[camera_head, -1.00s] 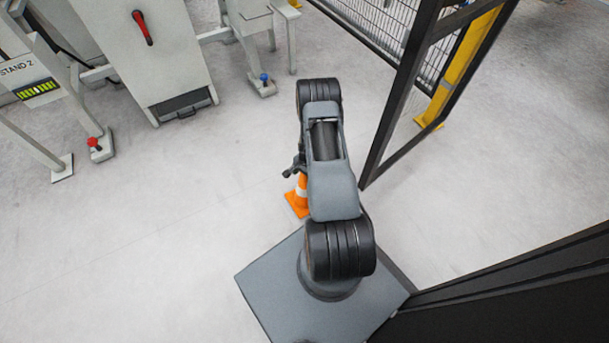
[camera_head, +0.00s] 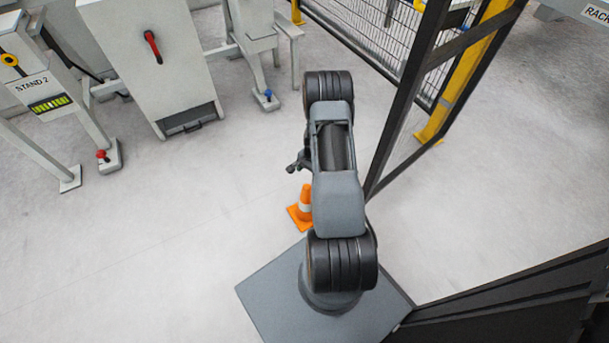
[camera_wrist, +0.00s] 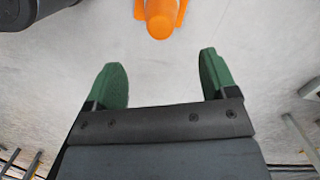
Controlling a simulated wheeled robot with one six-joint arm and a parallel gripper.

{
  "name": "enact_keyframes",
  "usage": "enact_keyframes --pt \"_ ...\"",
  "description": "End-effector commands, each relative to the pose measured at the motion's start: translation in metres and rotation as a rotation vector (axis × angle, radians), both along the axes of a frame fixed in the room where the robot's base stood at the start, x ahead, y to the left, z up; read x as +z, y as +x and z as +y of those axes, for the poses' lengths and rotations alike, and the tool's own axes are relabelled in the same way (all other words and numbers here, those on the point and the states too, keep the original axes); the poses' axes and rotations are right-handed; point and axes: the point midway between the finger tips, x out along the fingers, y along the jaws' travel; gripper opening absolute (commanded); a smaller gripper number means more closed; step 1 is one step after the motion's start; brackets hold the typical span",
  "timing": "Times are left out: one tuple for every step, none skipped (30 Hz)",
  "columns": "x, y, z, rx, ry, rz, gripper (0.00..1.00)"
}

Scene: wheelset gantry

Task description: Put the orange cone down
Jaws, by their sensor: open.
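The orange cone (camera_head: 304,203) with a white band stands upright on the floor in the head view, just left of my arm and in front of my base. Part of it is hidden behind my arm. In the wrist view the cone (camera_wrist: 160,18) shows at the top edge, beyond the fingertips and cut off by the frame. My gripper (camera_wrist: 162,72) has its two green fingers spread wide with nothing between them. In the head view my gripper (camera_head: 298,163) is small and dark, above the cone in the picture and apart from it.
A dark gate frame (camera_head: 402,100) and a yellow post (camera_head: 464,85) stand close on the right. A grey cabinet with a red handle (camera_head: 152,44) and Stand 2 (camera_head: 45,90) are at upper left. The floor (camera_head: 150,230) at left is clear.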

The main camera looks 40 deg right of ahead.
Motion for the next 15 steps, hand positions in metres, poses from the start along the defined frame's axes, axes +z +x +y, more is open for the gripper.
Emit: enact_keyframes --pt "0.01 0.003 0.001 0.012 -0.003 -0.006 0.79" --pt "0.016 0.005 0.003 0.026 -0.006 -0.011 0.79" --pt "0.028 0.009 0.006 0.051 -0.01 -0.019 0.79" --pt "0.039 0.012 0.01 0.076 -0.014 -0.027 0.79" --pt "0.052 0.016 0.014 0.106 -0.02 -0.036 0.79" --pt "0.072 0.021 0.022 0.155 -0.027 -0.05 0.79" --pt "0.088 0.023 0.029 0.194 -0.034 -0.062 0.79" --pt "0.106 0.026 0.037 0.24 -0.04 -0.075 0.79" --pt "0.13 0.028 0.049 0.305 -0.051 -0.091 0.79" --pt "0.149 0.028 0.059 0.355 -0.059 -0.104 0.79" --pt "0.167 0.027 0.07 0.407 -0.067 -0.118 0.79" --pt "0.19 0.024 0.084 0.476 -0.078 -0.134 0.79" --pt "0.207 0.02 0.094 0.526 -0.087 -0.147 0.79" --pt "0.223 0.015 0.105 0.577 -0.095 -0.158 0.79" --pt "0.243 0.008 0.118 0.643 -0.109 -0.176 0.79"
